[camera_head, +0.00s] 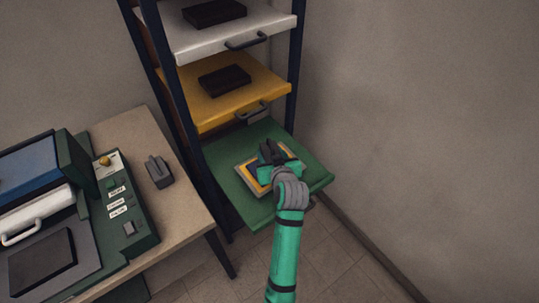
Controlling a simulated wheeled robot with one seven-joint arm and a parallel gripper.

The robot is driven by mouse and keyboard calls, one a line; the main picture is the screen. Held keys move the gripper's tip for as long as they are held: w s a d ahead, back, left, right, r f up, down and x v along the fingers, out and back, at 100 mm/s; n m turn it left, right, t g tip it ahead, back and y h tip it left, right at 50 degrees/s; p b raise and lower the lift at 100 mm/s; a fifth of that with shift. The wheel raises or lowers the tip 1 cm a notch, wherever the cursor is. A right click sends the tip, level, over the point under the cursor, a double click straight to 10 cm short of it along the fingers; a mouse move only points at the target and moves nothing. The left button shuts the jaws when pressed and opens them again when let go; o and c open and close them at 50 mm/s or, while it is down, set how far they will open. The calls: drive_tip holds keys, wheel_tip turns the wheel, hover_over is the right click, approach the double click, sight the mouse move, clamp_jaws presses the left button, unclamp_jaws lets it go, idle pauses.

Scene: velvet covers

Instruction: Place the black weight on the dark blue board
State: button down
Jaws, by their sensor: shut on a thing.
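My gripper (275,156) is over the pull-out green shelf (237,198) at the bottom of the rack. It is shut on a small dark thing, apparently the black weight, mostly hidden by the fingers and wrist. Under it lies a flat stack with a pale rim, an orange-yellow border and a dark blue middle, the dark blue board (249,173). The gripper covers its right part. I cannot tell whether the weight touches the board.
Above are a yellow shelf (212,112) and a white shelf (205,45), each with a black slab. The rack's dark posts stand close by. A table (180,211) at left holds a press-like machine, a control panel (118,205) and a grey handled object (158,172). A wall stands right.

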sight(270, 159)
drive_tip(key=shift+w+f, duration=0.55)
drive_tip(key=shift+f, duration=1.3)
drive_tip(key=shift+f, duration=0.15)
drive_tip(key=c, duration=0.9)
unclamp_jaws()
drive_tip(key=shift+f, duration=0.2)
drive_tip(key=shift+s, duration=0.1)
drive_tip(key=shift+r, duration=0.1)
